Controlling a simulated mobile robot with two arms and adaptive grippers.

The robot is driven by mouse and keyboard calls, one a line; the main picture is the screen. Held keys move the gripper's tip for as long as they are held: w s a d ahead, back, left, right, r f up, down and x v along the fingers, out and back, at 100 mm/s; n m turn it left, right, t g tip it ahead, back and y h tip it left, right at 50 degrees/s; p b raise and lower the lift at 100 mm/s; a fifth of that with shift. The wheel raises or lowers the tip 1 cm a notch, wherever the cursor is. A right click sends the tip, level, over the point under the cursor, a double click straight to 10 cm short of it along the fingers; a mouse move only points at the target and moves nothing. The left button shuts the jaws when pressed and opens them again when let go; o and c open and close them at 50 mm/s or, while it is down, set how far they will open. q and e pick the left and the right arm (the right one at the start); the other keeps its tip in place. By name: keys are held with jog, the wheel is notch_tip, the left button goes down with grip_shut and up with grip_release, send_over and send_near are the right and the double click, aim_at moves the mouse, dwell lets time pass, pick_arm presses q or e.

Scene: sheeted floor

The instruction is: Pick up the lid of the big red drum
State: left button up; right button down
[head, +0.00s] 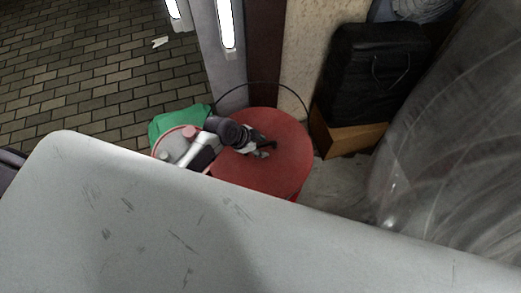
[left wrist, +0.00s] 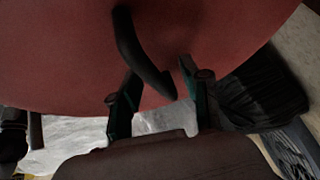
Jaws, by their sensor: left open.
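The big red drum stands beyond the foreground in the head view, its round red lid (head: 287,150) facing up. My left gripper (head: 267,148) is over the middle of the lid, with its fingers apart. In the left wrist view, the red lid (left wrist: 60,60) fills the upper part. A dark curved bar (left wrist: 140,52), which looks like the lid's handle, reaches down between the two open fingers of my left gripper (left wrist: 160,78). I cannot tell whether the fingers touch the bar. My right gripper is not in view.
A large scratched grey surface (head: 200,215) fills the foreground. A green object (head: 176,121) lies left of the drum. A black case (head: 372,72) stands on a cardboard box (head: 345,137) to the right, beside translucent sheeting (head: 440,130). A paved floor (head: 90,75) is open at the upper left.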

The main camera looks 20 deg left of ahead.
pick_arm(q)
jog(key=shift+c, duration=0.4)
grip_shut()
jog(key=shift+a, duration=0.1)
jog(key=shift+r, duration=0.2)
